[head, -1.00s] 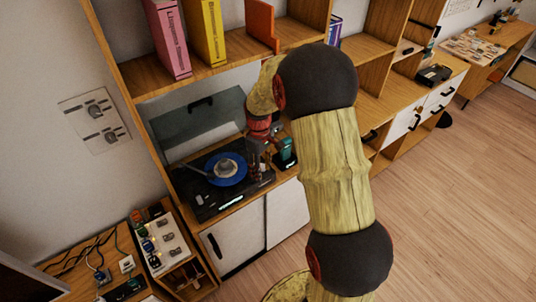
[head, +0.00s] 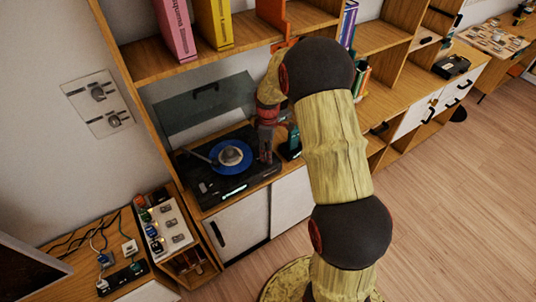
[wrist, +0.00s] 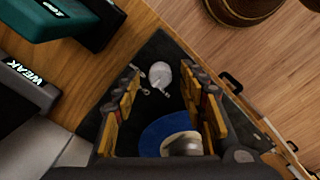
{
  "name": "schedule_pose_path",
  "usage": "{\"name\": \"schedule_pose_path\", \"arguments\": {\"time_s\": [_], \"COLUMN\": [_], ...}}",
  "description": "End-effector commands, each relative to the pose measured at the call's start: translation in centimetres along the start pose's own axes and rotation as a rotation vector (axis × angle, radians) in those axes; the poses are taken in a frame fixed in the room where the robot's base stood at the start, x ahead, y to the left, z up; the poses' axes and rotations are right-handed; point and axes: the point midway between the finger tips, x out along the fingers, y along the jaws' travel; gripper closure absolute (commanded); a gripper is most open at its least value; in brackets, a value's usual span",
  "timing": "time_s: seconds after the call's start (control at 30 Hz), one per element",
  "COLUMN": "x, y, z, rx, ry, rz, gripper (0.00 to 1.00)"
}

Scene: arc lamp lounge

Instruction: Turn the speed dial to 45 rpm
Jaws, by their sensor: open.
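The black turntable (head: 205,188) stands in the cabinet niche with its lid (head: 190,112) raised. A blue record (head: 231,157) with a pale centre lies on it; the record also shows in the wrist view (wrist: 155,138). My gripper (head: 265,158) points down over the turntable's right side, right of the record. In the wrist view my gripper (wrist: 165,85) is open and empty, with its fingers apart. Between and beyond the fingers is a pale, rounded knob-like part (wrist: 160,73) on the deck. I cannot tell whether it is the speed dial, and no speed marks are readable.
A teal box-like object (wrist: 55,20) and a dark block marked "WEAK" (wrist: 25,88) are close beside the turntable. Books (head: 213,22) stand on the shelf above. A switch panel (head: 163,228) is at the lower left. The floor (head: 450,200) at right is clear.

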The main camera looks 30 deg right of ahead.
Motion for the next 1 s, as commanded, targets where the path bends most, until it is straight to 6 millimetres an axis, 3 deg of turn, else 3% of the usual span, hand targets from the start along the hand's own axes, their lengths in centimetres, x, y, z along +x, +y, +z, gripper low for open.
{"name": "schedule_pose_path", "arguments": {"time_s": [0.13,0.43,1.0], "x": [1.00,1.14,1.13], "y": [0.04,0.03,0.01], "z": [-0.02,-0.02,-0.01], "rx": [0.000,0.001,0.001], "ry": [0.001,0.001,0.000], "rz": [0.001,0.001,0.001], "gripper": [0.58,0.59,0.91]}}
